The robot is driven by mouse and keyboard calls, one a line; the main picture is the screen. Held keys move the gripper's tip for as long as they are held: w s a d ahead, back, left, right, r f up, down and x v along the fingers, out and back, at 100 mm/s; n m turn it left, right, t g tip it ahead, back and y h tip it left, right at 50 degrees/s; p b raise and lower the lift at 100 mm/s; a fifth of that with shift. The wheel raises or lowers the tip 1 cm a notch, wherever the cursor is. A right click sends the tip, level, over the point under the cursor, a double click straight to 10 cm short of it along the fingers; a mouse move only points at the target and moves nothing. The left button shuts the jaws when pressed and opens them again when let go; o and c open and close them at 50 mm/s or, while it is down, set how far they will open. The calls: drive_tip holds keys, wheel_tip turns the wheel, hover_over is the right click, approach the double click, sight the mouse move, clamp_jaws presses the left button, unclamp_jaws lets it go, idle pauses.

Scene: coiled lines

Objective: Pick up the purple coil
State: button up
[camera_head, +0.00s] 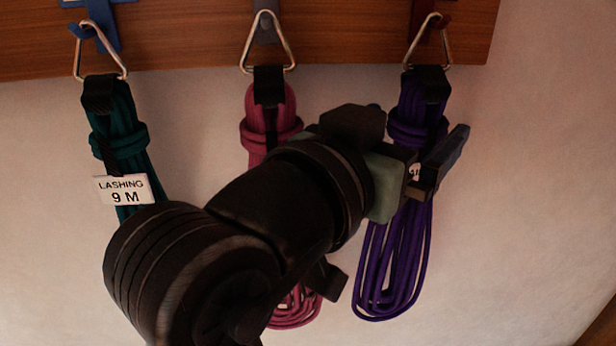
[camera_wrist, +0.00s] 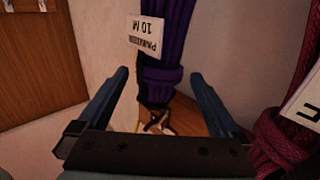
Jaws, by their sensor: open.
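The purple coil (camera_head: 405,132) hangs at the right from a metal triangle ring on a hook, with a black band at its top. In the head view my gripper (camera_head: 437,163) is in front of its middle, hiding part of it and most of its tag. In the wrist view the purple coil (camera_wrist: 170,48) is at top centre with a white tag (camera_wrist: 146,37) reading upside down. My gripper (camera_wrist: 158,78) is open, with one blue-grey finger on each side of the coil in the picture. I cannot tell whether the coil is fully between them in depth.
A magenta coil (camera_head: 256,130) hangs in the middle, partly behind my arm; it also shows close to the right finger in the wrist view (camera_wrist: 285,145). A teal coil (camera_head: 120,142) tagged "LASHING 9 M" hangs at left. The wooden board (camera_head: 180,40) holds the hooks.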

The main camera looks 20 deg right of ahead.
drive_tip(key=x, duration=0.2)
drive_tip(key=shift+d+p, duration=0.3)
drive_tip(key=shift+p, duration=0.1)
drive_tip(key=shift+w+d, duration=0.15)
drive_tip(key=shift+w, duration=0.05)
clamp_jaws()
